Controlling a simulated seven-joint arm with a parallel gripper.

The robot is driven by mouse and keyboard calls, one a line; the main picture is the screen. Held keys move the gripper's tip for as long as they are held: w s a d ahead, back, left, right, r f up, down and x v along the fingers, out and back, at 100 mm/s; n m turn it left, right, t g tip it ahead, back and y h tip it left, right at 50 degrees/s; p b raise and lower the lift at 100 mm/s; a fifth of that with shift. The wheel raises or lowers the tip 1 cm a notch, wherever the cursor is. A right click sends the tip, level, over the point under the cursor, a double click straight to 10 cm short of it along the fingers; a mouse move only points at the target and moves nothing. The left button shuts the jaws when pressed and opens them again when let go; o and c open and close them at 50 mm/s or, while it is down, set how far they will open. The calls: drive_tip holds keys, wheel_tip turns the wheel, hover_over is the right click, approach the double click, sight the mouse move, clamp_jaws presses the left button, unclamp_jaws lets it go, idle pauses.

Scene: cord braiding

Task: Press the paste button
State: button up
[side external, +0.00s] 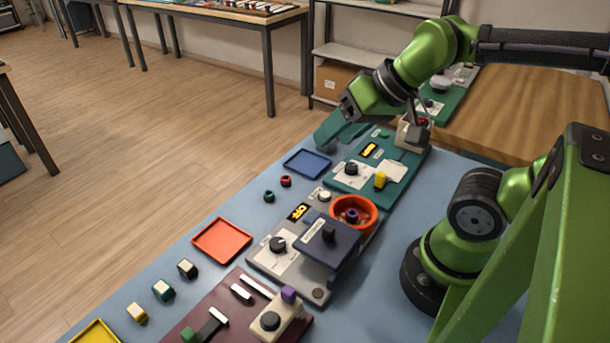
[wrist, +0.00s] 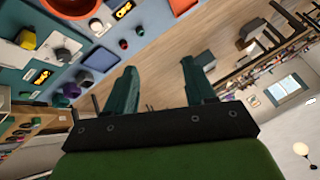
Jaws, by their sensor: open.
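My gripper (side external: 338,134) is open and empty, held above the far end of the blue table, by the far-left edge of the teal panel (side external: 340,181). In the wrist view its two dark teal fingers (wrist: 158,82) stand wide apart with floor behind the gap. The teal panel carries a lit display, a black knob (side external: 351,168), a yellow knob (side external: 380,180) and a small green button (side external: 383,134) at its far end. A round white button (side external: 324,195) is on the grey panel, also in the wrist view (wrist: 96,24). No label is readable, so I cannot tell which button is paste.
An orange bowl (side external: 367,203) and a raised dark blue block (side external: 325,252) stand on the grey panel. A blue tray (side external: 307,164) and a red tray (side external: 222,240) lie along the left edge. Small red and green rings lie between them.

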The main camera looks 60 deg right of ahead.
clamp_jaws()
idle(1.5)
